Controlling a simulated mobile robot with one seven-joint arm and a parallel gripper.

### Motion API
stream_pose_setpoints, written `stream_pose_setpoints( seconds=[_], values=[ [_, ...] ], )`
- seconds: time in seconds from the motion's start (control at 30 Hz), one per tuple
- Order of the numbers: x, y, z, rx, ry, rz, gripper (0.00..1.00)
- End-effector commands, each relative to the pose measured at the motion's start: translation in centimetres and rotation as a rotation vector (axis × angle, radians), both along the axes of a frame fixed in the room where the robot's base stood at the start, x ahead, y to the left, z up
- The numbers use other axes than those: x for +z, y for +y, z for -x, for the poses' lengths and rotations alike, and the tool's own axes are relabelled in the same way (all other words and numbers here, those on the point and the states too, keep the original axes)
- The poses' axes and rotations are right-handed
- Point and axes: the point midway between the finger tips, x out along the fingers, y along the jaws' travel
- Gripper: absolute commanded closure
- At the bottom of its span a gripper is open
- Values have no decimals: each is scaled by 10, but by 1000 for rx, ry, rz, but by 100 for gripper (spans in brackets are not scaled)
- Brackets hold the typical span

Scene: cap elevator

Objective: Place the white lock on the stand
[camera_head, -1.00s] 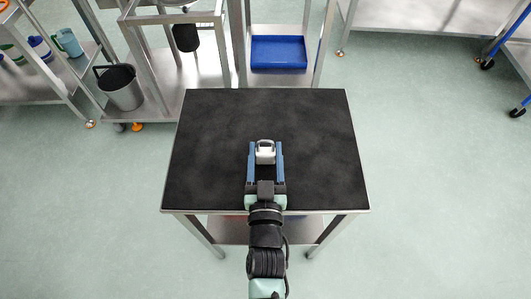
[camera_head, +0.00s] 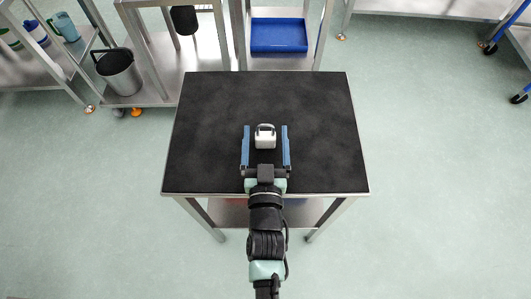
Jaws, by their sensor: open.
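The white lock (camera_head: 265,136) rests on the black top of the stand (camera_head: 215,110), near its middle. My gripper (camera_head: 265,134) is open, with one blue finger on each side of the lock. A gap shows between the lock and each finger. The arm reaches in from the bottom of the picture over the stand's near edge.
The stand top is otherwise bare. Behind it are metal shelves with a blue tray (camera_head: 279,35) and a grey bucket (camera_head: 119,72). Cups, including a teal one (camera_head: 65,27), stand at the upper left. Open floor lies on both sides.

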Motion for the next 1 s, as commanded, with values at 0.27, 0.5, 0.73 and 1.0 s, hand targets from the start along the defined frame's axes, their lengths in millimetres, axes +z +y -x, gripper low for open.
stream_pose_setpoints(
  seconds=[0.27,0.5,0.73,1.0],
  values=[
    [-1,0,48,0,5,0,13],
    [0,0,93,1,3,0,13],
    [0,0,116,0,2,0,13],
    [0,0,120,0,0,0,13]
  ],
)
